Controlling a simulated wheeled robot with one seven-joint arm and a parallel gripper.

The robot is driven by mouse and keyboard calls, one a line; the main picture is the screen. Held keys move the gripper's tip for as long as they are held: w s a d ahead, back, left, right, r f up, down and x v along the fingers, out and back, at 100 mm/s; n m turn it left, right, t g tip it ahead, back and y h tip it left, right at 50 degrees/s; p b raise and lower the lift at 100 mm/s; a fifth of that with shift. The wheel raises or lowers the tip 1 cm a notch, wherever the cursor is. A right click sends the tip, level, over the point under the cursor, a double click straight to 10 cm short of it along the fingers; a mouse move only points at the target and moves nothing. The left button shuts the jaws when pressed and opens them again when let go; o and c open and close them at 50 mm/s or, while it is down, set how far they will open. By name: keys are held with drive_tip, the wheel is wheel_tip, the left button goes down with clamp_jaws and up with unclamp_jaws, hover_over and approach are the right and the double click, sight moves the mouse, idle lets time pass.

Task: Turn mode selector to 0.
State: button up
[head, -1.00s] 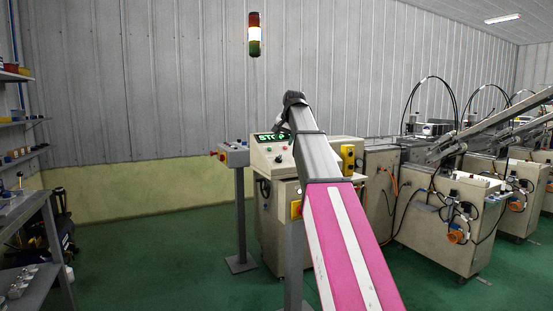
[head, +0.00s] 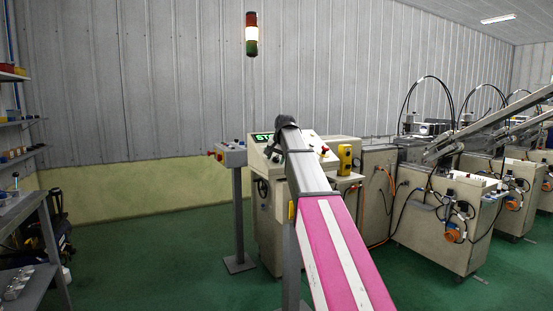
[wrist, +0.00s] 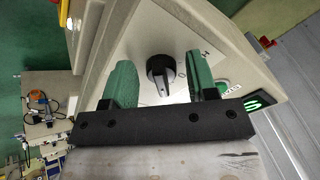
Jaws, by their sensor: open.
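The mode selector (wrist: 158,70) is a round black knob with a paler pointer bar on a light control panel (wrist: 150,35). In the wrist view the bar points down the picture. A "0" mark (wrist: 183,77) shows to the knob's right, and an "H" mark further up right. My gripper (wrist: 157,60) is open, with one green finger on each side of the knob and a visible gap on both sides. In the head view my gripper (head: 272,152) is a small dark shape in front of the machine's panel, and the knob cannot be made out.
A lit green display (head: 263,137) sits on the panel; it also shows in the wrist view (wrist: 256,103). A red emergency button (head: 324,150) is right of my arm. A pedestal control box (head: 232,154) stands left of the machine.

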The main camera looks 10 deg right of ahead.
drive_tip(key=c, duration=0.8)
drive_tip(key=shift+c, duration=0.2)
drive_tip(key=n, duration=0.4)
drive_tip(key=shift+d, duration=0.2)
drive_tip(key=shift+d+n, duration=0.15)
drive_tip(key=shift+n, duration=2.25)
drive_tip(key=o, duration=0.8)
